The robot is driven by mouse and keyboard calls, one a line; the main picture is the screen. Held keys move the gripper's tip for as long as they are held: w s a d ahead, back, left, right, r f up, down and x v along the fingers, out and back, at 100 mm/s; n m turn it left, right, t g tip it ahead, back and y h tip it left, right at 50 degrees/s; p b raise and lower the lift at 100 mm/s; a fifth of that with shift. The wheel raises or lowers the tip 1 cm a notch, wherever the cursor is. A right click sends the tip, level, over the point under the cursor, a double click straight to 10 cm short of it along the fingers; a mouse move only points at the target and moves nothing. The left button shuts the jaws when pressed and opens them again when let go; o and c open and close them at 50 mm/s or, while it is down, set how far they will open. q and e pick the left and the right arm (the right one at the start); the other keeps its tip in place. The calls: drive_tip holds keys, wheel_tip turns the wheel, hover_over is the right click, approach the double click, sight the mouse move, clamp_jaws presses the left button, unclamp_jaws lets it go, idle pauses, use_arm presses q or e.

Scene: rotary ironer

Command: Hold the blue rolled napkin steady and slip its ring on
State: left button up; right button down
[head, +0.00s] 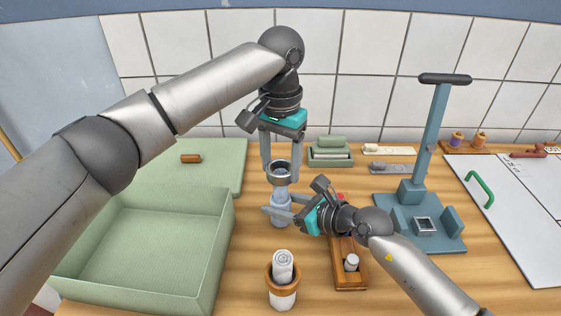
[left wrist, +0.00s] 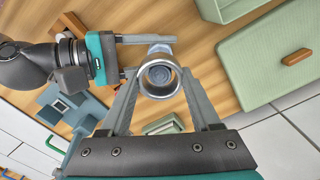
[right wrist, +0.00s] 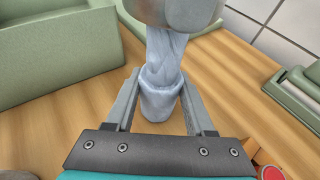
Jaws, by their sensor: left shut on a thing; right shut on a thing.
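The blue rolled napkin (head: 281,212) stands upright on the wooden table, narrow in the middle. My right gripper (head: 284,213) is shut on it from the right, low down; its fingers flank the napkin (right wrist: 160,103) in the right wrist view. My left gripper (head: 281,170) points down and is shut on a grey metal ring (head: 279,173), held at the napkin's top. In the left wrist view the napkin shows through the ring (left wrist: 146,78). In the right wrist view the ring (right wrist: 175,10) hides the napkin's top, so I cannot tell how far it has entered.
A white rolled napkin (head: 283,264) in a wooden ring stands in front. A wooden tray (head: 350,280) lies right of it. A green open box (head: 215,265) is at left, a green lid (head: 225,160) behind it. A blue stand (head: 432,235) is at right.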

use_arm(q)
drive_tip(key=shift+f, duration=0.3)
drive_tip(key=shift+f, duration=1.1)
drive_tip(key=o, duration=1.4)
drive_tip(key=shift+r, duration=5.6)
